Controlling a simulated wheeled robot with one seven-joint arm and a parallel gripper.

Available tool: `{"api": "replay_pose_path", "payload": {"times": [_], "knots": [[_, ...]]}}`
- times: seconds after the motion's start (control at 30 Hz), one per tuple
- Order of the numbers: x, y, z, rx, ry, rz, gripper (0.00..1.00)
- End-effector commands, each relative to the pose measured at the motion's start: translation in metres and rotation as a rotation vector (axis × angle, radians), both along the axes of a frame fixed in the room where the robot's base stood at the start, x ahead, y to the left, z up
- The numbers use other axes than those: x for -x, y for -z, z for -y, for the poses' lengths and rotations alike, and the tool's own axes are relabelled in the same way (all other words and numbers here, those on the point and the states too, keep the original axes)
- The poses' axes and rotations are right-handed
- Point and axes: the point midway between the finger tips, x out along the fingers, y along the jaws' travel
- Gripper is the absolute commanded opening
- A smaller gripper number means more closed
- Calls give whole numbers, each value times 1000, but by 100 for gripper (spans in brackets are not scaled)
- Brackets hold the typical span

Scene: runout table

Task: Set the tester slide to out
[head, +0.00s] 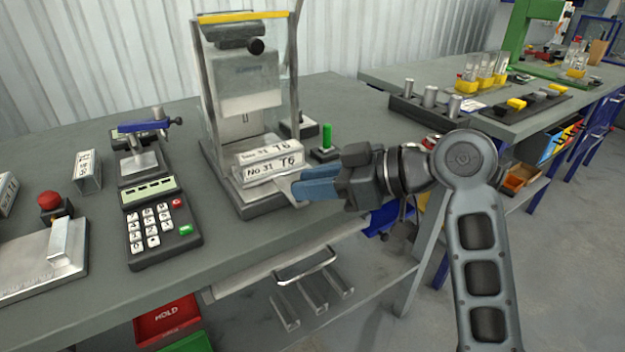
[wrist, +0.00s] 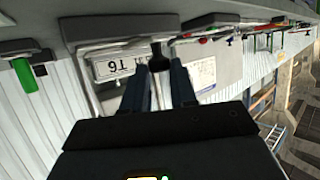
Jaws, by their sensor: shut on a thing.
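The tester (head: 245,85) is a clear-walled housing with a yellow top edge and a black knob. A white block marked "No 31 T6" (head: 262,172) sits low at its front; its label shows upside down in the wrist view (wrist: 110,68). The tester slide (head: 289,184) shows as a pale metal edge beside the block, mostly hidden by block and fingers. My gripper (head: 298,188) comes from the right, its blue fingers shut on the slide's near end. In the wrist view my gripper (wrist: 156,82) has a grey piece between the fingers. How far out the slide stands is hard to tell.
A green post (head: 326,137) stands close behind my gripper. The bench front edge is just below, with bare bench before the tester.

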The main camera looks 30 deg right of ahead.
Motion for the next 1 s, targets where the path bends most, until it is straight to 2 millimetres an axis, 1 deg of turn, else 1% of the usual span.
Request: {"api": "replay_pose_path", "payload": {"times": [0.03,0.27,0.5,0.6,0.67,0.9,1.0], "knots": [[3,2,-1,0,-7,-8,30],[2,1,-1,1,-5,-6,52],[2,1,0,0,-4,-5,52],[6,-2,3,1,-1,-3,52],[11,-4,8,0,-1,-2,52],[39,-19,30,0,-1,-2,52],[49,-24,38,0,-1,-4,52]]}}
